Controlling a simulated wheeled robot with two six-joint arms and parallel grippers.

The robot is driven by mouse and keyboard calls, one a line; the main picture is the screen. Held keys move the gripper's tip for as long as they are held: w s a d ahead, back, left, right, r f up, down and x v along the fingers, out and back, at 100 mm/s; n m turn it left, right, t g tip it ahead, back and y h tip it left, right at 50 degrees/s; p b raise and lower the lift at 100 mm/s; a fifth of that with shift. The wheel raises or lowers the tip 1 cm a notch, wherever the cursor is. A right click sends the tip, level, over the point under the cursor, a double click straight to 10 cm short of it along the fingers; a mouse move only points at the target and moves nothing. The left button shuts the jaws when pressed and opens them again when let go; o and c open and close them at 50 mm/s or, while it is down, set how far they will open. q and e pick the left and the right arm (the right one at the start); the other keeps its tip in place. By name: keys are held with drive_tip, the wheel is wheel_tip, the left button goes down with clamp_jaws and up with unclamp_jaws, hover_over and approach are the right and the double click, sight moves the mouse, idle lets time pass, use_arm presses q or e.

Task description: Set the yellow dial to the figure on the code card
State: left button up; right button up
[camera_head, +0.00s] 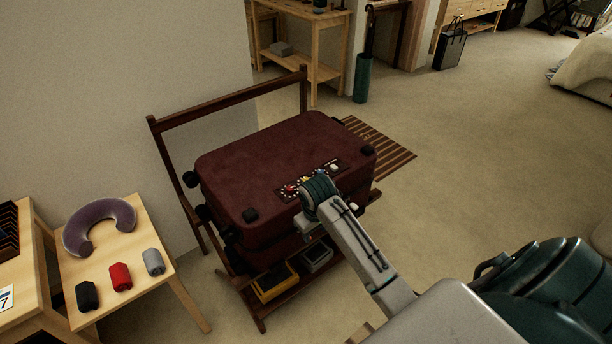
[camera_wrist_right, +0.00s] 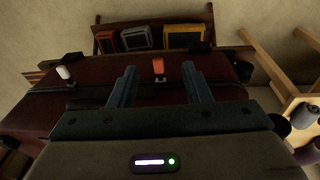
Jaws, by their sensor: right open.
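The maroon suitcase (camera_head: 265,155) lies flat on a dark wooden rack. A dial panel on its top shows a red dial (camera_head: 290,188) and a pale knob (camera_head: 334,167). A small yellow patch between them, possibly the yellow dial (camera_head: 304,180), is partly hidden by my right gripper (camera_head: 312,194). In the right wrist view my right gripper (camera_wrist_right: 160,86) is open, and an orange-red knob (camera_wrist_right: 158,66) shows between its fingers; I cannot tell if they touch it. A white knob (camera_wrist_right: 65,72) stands to the left. A white card with a 7 (camera_head: 6,298) shows at the far left. My left gripper is not in view.
A yellow tray (camera_head: 273,284) and a grey tray (camera_head: 316,258) sit on the rack's lower shelf. A small wooden table (camera_head: 130,245) at left holds a purple neck pillow (camera_head: 98,222) and three rolled items.

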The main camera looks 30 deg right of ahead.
drive_tip(key=w+d+r+m+g+y, duration=0.1)
drive_tip(key=w+d+r, duration=0.3)
drive_tip(key=w+r, duration=0.35)
drive_tip(key=w+d+r+m+g, duration=0.1)
drive_tip(key=w+d+r, duration=0.4)
drive_tip(key=w+r, duration=0.3)
drive_tip(key=f, duration=0.4)
drive_tip(key=w+f+p, duration=0.1)
drive_tip(key=f, duration=0.3)
drive_tip(key=a+f, duration=0.1)
drive_tip(key=f, duration=0.3)
drive_tip(key=shift+w, duration=0.25)
drive_tip(key=shift+n, duration=0.3)
drive_tip(key=shift+p, duration=0.3)
clamp_jaws()
